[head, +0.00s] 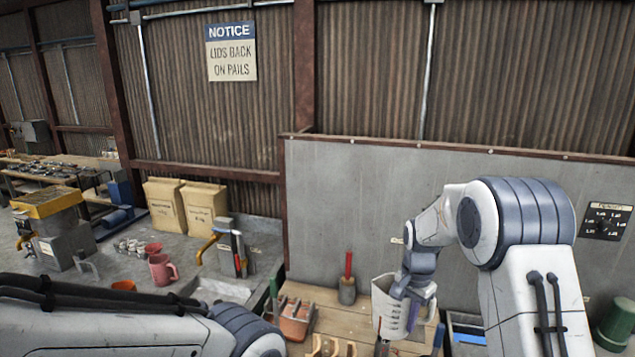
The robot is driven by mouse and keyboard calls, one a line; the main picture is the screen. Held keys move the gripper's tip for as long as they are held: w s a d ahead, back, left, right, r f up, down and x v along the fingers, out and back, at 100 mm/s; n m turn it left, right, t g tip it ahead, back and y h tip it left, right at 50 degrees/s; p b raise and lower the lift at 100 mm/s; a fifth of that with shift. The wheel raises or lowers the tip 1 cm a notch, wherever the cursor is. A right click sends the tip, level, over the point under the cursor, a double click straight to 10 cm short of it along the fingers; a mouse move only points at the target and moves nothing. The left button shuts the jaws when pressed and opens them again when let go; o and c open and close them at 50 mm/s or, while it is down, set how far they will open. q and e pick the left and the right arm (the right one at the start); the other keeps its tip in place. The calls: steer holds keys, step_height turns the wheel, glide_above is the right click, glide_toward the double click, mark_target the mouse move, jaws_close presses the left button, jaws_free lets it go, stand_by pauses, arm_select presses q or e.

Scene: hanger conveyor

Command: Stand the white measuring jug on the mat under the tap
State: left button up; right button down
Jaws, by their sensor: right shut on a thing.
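The white measuring jug (386,308), with dark marks on its side, is in my right gripper (410,298) in the head view. The gripper is shut on it at its right side, and the jug looks upright over the wooden bench. A yellow, bent tap-like part (207,246) sits by a grey block on the grey counter to the left. Another yellow tap-like part (24,240) is on the yellow-topped box at the far left. A pale flat patch (222,291) lies below the nearer one; I cannot tell if it is the mat. My left arm crosses the lower left; its gripper is out of view.
A pink mug (162,269) and an orange cup (124,286) stand on the counter. Two tan bags (186,208) stand behind. A pot with a red-handled tool (347,289) and an orange-brown tool holder (296,318) are left of the jug. A grey panel (345,205) rises behind the bench.

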steer(key=s+a+f+n, duration=0.3)
steer(key=s+f+n, duration=0.7)
steer(key=s+f, duration=0.3)
step_height(320, 180, down, 15)
steer(key=b, duration=1.6)
steer(key=shift+s+d, duration=0.2)
steer(key=shift+s, duration=0.2)
